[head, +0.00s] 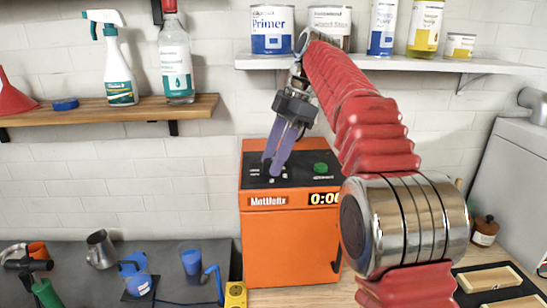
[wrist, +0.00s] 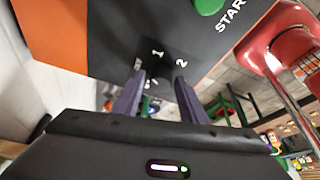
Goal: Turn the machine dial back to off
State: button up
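The orange machine (head: 290,240) stands on the bench, with a dark sloped control panel (head: 300,168) on top. In the wrist view a black dial (wrist: 156,67) sits on this panel (wrist: 200,40), with the marks 1 and 2 beside it. Its pointer direction is too dark to tell. My gripper (head: 273,168) points down at the left part of the panel, and its purple fingers hide the dial in the head view. In the wrist view my gripper (wrist: 159,78) has its fingers apart, one on each side of the dial; I see no clear contact.
A green START button (head: 320,169) is on the panel's right, near my fingers. A display (head: 325,199) is on the machine's front. A wooden shelf (head: 110,110) and a white shelf (head: 380,64) with cans are above. Cups and tools lie on the left bench.

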jog(key=shift+o, duration=0.9)
